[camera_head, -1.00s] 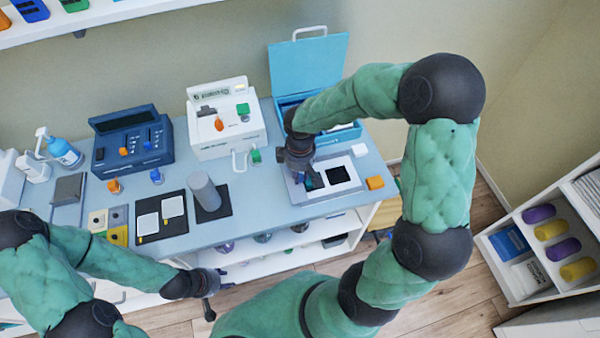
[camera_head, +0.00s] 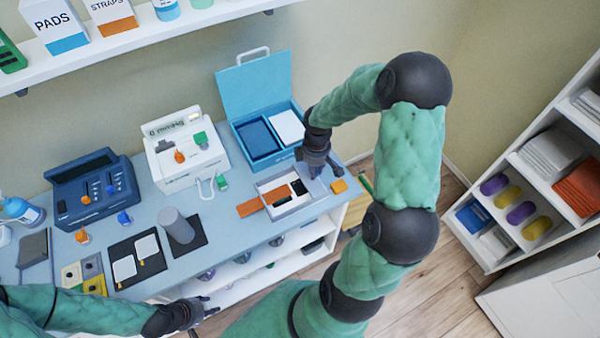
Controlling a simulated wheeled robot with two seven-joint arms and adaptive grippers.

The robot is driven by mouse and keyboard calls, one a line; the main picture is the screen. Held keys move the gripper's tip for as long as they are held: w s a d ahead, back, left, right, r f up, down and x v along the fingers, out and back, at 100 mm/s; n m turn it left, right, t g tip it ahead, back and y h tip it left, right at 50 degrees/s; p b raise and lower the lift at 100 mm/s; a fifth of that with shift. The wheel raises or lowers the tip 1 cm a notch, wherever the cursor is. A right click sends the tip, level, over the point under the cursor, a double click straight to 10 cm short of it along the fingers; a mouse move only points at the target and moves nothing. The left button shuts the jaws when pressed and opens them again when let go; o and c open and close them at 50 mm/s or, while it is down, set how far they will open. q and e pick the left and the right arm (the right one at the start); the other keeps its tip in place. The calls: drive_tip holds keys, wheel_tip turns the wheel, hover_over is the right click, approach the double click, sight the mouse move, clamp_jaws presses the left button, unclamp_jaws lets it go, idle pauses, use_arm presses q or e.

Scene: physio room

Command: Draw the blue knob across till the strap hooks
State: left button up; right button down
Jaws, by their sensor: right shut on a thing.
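A shallow pale grey tray (camera_head: 291,209) lies near the right end of the bench. It has dark patches inside. A flat orange strap (camera_head: 250,207) lies across its left part and sticks out past its left edge. A pale plate (camera_head: 319,187) shows at the tray's right part, beneath my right gripper (camera_head: 314,174). My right gripper is shut, pointing down, with its tips at the tray's right part. The blue knob is hidden by the fingers. My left gripper (camera_head: 206,318) is open and empty, in front of the bench's front edge.
A shelf unit (camera_head: 530,180) stands at the far right.

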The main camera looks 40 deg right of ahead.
drive_tip(key=shift+s+d, duration=0.1)
drive_tip(key=shift+d, duration=0.4)
drive_tip(key=c, duration=1.2)
unclamp_jaws()
drive_tip(key=shift+o, duration=0.5)
drive_tip(key=shift+d, duration=0.2)
drive_tip(key=shift+a, duration=0.15)
drive_tip(key=shift+r, duration=0.2)
wheel_tip(320, 180, up, 12)
drive_tip(key=shift+f, duration=0.2)
